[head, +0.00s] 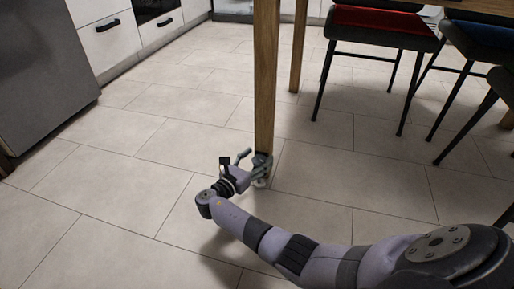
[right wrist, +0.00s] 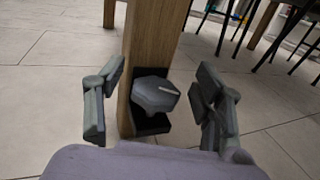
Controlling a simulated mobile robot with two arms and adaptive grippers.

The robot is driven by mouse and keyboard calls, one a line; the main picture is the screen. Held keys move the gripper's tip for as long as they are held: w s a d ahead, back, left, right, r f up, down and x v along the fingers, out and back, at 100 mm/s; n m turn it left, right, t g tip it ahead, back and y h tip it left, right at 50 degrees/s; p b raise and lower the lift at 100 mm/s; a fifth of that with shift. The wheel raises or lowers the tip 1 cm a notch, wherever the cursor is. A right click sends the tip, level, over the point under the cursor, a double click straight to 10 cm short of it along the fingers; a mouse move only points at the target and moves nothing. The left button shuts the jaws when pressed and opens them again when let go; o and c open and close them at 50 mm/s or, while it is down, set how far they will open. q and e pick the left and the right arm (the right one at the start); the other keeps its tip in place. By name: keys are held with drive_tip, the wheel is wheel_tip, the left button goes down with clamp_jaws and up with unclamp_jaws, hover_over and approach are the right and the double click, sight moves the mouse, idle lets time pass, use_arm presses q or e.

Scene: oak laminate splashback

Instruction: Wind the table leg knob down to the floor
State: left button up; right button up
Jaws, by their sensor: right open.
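The wooden table leg (head: 265,85) stands upright in the middle of the head view, and its lower part fills the centre of the right wrist view (right wrist: 156,45). The knob (right wrist: 156,94) is dark grey and faceted, with a pale line on its top. It sits in a black bracket (right wrist: 150,125) at the leg's lower end. My right gripper (head: 254,162) is low by the leg's foot; it is open, with one finger on each side of the knob, apparently not touching it. In the head view the gripper mostly hides the knob. My left gripper is not in view.
Dark chairs with a red seat (head: 380,20) and a blue seat (head: 485,35) stand at the right. Another table leg (head: 298,45) is behind. A grey appliance (head: 45,75) and white drawers (head: 110,40) line the left. The tiled floor (head: 110,190) at left is clear.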

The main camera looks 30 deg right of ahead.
wheel_tip(320, 180, up, 9)
drive_tip(key=shift+f, duration=0.2)
drive_tip(key=shift+o, duration=0.2)
